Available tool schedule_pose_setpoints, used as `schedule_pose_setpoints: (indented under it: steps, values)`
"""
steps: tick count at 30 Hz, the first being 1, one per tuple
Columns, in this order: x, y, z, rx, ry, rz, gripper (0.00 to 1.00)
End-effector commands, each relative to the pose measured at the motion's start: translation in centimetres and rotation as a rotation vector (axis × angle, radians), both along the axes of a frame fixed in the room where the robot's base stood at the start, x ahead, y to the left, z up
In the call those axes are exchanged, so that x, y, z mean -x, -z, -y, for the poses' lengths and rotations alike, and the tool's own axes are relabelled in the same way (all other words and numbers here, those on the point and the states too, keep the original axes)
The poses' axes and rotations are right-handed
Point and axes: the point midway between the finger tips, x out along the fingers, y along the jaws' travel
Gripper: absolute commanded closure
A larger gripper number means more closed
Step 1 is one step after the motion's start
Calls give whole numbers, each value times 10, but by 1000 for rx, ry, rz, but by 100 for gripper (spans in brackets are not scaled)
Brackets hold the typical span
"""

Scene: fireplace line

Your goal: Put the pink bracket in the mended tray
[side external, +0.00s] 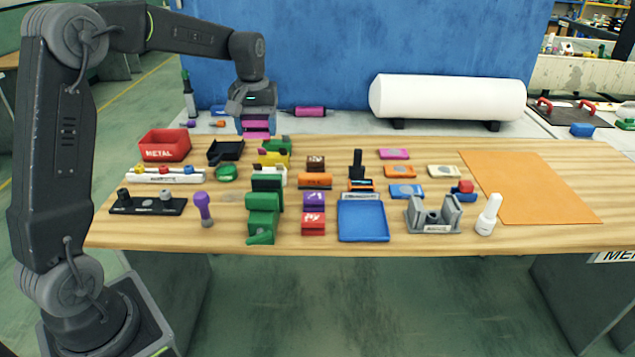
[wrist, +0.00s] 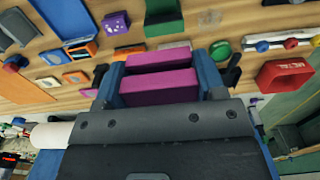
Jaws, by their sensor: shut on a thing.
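My gripper (side external: 257,134) is shut on the pink bracket (side external: 256,124) and holds it near the table's back edge, left of the middle. In the wrist view the pink bracket (wrist: 158,87) shows as two pink bars between the blue fingers of my gripper (wrist: 160,72). A flat blue tray (side external: 363,221) lies at the front middle of the table, well to the front right of my gripper. It looks empty, and its label is too small to read, so I cannot tell whether it is the mended tray.
Green, yellow and black pieces (side external: 264,200) form a row in front of my gripper. A red METAL bin (side external: 165,146) and a black tray (side external: 226,151) stand at left. A grey holder (side external: 433,217) and white bottle (side external: 488,214) stand right of the blue tray. An orange mat (side external: 530,188) lies clear.

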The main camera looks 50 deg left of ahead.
Motion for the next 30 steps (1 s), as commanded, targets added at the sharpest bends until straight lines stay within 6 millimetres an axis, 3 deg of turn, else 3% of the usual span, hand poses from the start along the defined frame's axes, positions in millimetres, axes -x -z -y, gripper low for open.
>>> schedule_pose_setpoints:
  steps: [20, 25, 30]
  values:
    - [-7, 5, 4, 1, 53, -1, 62]
    - [-42, 29, 24, 3, 323, -4, 62]
    - [-89, 72, 63, 3, 754, -5, 62]
